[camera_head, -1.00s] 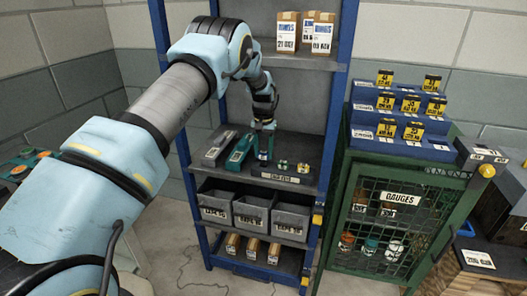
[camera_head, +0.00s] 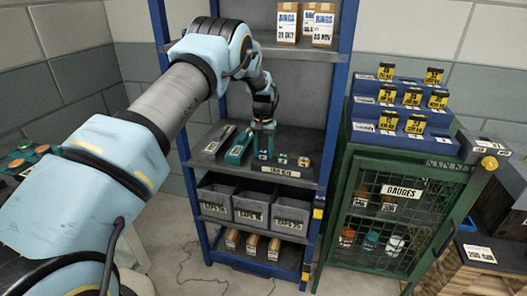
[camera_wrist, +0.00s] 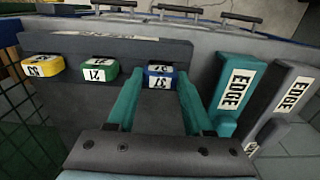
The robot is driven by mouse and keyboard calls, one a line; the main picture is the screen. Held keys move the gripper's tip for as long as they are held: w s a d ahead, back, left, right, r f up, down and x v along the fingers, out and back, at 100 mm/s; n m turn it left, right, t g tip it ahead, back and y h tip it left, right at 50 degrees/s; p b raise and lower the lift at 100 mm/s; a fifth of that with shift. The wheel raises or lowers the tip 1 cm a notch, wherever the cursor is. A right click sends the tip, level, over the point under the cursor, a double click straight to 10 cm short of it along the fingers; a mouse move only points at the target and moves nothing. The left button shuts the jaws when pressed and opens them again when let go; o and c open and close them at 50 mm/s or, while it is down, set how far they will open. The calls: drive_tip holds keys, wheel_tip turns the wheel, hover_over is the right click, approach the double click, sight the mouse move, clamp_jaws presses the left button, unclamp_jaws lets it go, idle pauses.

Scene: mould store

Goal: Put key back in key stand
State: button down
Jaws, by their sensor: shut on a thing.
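The key stand is a dark slab with a white label, on the middle shelf of the blue rack in the head view (camera_head: 310,176); it fills the upper left of the wrist view (camera_wrist: 110,110). My gripper (camera_wrist: 160,82) is shut on a blue key (camera_wrist: 159,80) with a white number tag, at one end of the row on the stand. I cannot tell whether the key is fully seated. A green key (camera_wrist: 94,77) and a yellow key (camera_wrist: 43,67) sit in the row beside it. In the head view my gripper (camera_head: 264,151) is over the stand's left end.
A teal EDGE block (camera_wrist: 236,88) and a grey EDGE block (camera_wrist: 290,95) lie close beside my gripper. Grey bins (camera_head: 250,207) stand on the shelf below. Boxes (camera_head: 287,22) stand on the shelf above. A green gauge cabinet (camera_head: 385,200) stands to the right.

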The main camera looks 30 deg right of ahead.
drive_tip(key=shift+c, duration=1.1)
unclamp_jaws()
